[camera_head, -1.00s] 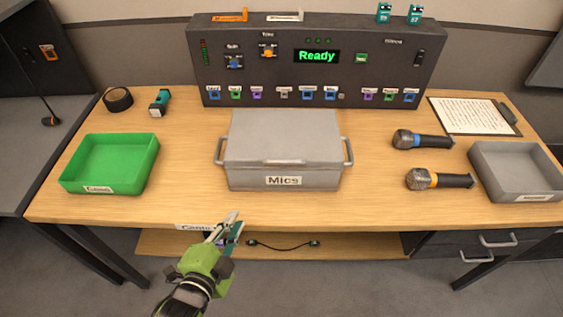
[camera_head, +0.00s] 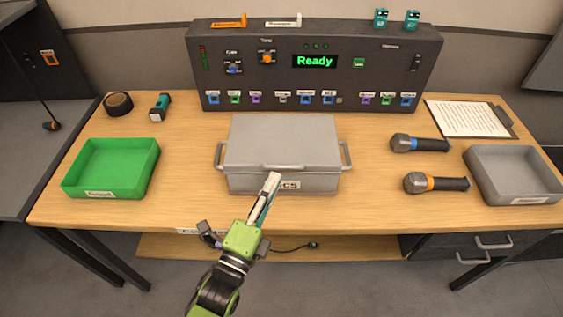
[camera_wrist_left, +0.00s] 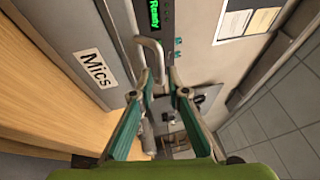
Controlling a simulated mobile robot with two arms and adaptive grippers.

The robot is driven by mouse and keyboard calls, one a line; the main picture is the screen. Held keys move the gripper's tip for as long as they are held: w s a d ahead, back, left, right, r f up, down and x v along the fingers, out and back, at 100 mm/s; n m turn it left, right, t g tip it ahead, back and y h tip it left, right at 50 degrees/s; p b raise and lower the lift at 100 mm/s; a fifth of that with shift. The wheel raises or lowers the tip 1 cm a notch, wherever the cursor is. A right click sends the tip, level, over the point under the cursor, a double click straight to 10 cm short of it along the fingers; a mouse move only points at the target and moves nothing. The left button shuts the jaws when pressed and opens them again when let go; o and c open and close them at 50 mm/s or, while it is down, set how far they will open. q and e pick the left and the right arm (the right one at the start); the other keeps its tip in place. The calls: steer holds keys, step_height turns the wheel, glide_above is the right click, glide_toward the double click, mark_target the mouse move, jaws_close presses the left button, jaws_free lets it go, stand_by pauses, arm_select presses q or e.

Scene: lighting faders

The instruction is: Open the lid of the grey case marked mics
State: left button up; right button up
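The grey case (camera_head: 240,182) marked Mics stands in the middle of the desk with its lid (camera_head: 285,135) closed. It has a handle on each side. My left gripper (camera_head: 270,183) is in front of the case, its fingers covering part of the label. In the left wrist view the case (camera_wrist_left: 62,38) shows its Mics label (camera_wrist_left: 95,69) and one handle (camera_wrist_left: 151,60) just beyond the fingertips (camera_wrist_left: 162,82). The green-padded fingers are apart with nothing between them. I cannot tell whether a fingertip touches the case. My right gripper is not in view.
A control panel (camera_head: 290,75) reading Ready stands behind the case. A green tray (camera_head: 110,180) is at left. Two microphones (camera_head: 420,144) (camera_head: 435,184), a grey tray (camera_head: 515,185) and a clipboard (camera_head: 465,118) are at right. Bare desk lies either side of the case.

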mark_target(282, 167)
arm_select(q)
steer(key=x, duration=0.5)
steer(key=shift+w+d+p, duration=0.15)
steer(key=shift+w+p, duration=0.15)
steer(key=shift+p, duration=0.1)
jaws_close()
